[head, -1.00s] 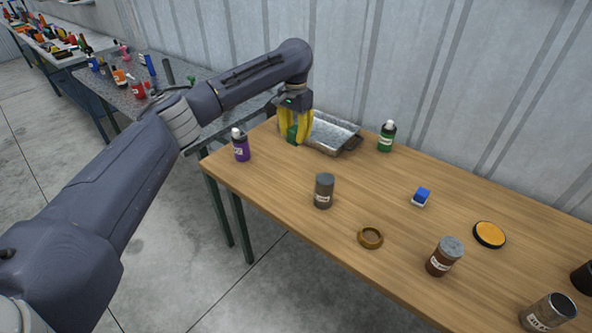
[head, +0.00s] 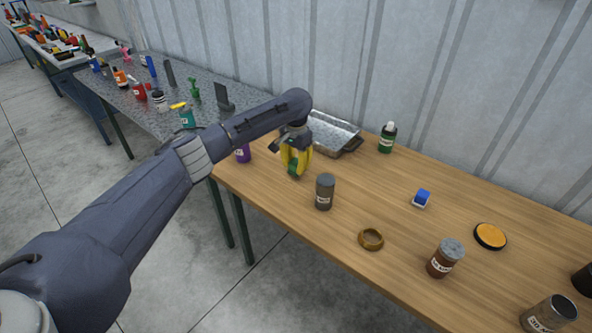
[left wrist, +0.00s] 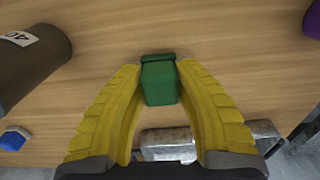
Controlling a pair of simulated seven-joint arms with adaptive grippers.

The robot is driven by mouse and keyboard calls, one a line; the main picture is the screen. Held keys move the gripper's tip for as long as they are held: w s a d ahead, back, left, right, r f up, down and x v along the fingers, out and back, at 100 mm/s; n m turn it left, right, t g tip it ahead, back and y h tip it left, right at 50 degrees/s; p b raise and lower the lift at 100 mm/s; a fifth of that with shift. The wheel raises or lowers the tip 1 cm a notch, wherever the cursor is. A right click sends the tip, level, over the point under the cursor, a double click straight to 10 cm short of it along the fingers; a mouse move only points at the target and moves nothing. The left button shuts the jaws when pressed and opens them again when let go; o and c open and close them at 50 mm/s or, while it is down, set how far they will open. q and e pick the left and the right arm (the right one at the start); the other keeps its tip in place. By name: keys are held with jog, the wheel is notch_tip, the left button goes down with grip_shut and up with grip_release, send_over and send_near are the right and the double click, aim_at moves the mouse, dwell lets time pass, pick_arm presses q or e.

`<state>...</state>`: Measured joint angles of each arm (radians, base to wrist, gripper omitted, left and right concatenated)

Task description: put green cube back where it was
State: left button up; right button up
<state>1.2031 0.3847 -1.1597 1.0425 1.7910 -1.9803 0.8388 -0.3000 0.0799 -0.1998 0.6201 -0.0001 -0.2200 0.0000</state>
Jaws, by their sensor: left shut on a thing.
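My left gripper (head: 296,163) has yellow fingers and is shut on the green cube (head: 292,168). It is over the left part of the wooden table (head: 400,190), in front of the metal tray and left of the grey-brown jar. In the left wrist view the green cube (left wrist: 158,82) sits between the two fingertips of the gripper (left wrist: 160,75). I cannot tell whether the cube touches the tabletop. My right gripper is not in view.
The metal tray (head: 335,133) is behind the gripper. The grey-brown jar (head: 325,191) is close on its right, and a purple bottle (head: 243,154) is partly hidden on its left. A green bottle (head: 387,137), blue-and-white block (head: 422,198) and brass ring (head: 371,239) stand farther right.

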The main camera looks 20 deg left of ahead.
aim_at(296, 161)
pick_arm(q)
jog(key=shift+f, duration=1.1)
jog(key=shift+f, duration=0.15)
jog(key=o, duration=1.1)
jog(key=shift+c, duration=0.2)
notch_tip(296, 161, up, 12)
jog(key=shift+r, duration=0.15)
